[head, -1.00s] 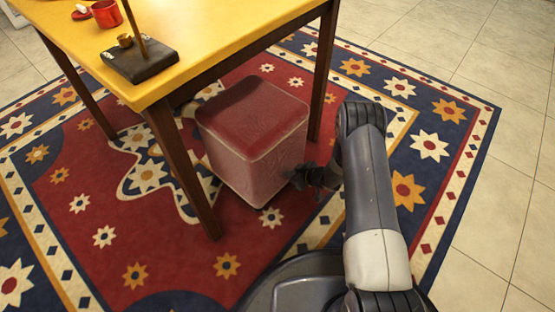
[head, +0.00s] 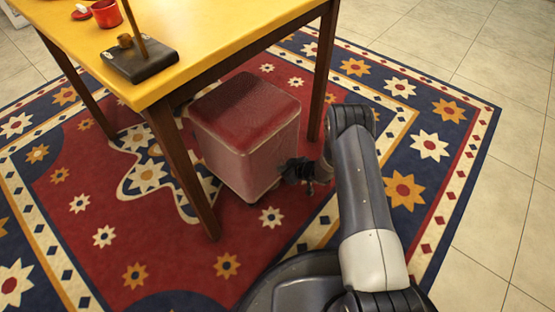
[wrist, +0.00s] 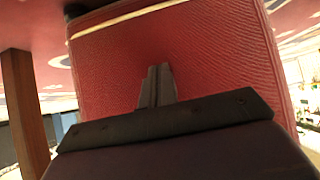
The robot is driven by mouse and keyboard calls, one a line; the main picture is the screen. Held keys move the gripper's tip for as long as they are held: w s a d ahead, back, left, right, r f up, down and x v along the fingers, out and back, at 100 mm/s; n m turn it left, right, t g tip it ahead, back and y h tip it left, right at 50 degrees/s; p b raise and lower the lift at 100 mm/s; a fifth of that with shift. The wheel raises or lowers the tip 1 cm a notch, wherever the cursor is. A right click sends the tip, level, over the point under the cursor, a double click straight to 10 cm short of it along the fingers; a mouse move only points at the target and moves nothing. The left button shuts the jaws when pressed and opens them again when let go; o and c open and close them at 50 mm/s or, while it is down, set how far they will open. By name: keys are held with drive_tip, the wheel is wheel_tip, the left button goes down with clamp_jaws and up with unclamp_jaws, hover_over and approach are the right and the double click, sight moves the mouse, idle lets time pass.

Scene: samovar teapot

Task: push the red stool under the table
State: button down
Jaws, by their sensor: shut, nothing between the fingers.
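The red stool (head: 246,112) is a box with a dark red top and paler sides. It stands upright on the carpet, between the near legs of the yellow table (head: 215,50). Part of it is under the tabletop's edge, and its near part sticks out towards me. My gripper (head: 292,172) is low at the stool's near right side, touching or almost touching it. In the wrist view the red side of the stool (wrist: 215,60) fills most of the picture, with the shut fingers (wrist: 157,85) right in front of it. Nothing is between the fingers.
A near table leg (head: 185,165) stands left of the stool and another leg (head: 323,75) stands right of it, behind my arm. A dark stand (head: 140,62) and a red cup (head: 106,13) are on the table. The patterned carpet (head: 100,210) is clear in front.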

drive_tip(key=shift+w+a, duration=0.7)
drive_tip(key=shift+a, duration=0.35)
drive_tip(key=shift+w+a, duration=1.2)
drive_tip(key=shift+a, duration=0.5)
drive_tip(key=s+d+p, duration=0.2)
drive_tip(key=s+d, duration=0.3)
drive_tip(key=d, duration=0.2)
drive_tip(key=shift+s+d, duration=0.15)
drive_tip(key=shift+d, duration=0.1)
drive_tip(key=w+a+b, duration=0.2)
drive_tip(key=w+a, duration=0.3)
drive_tip(key=a, duration=0.2)
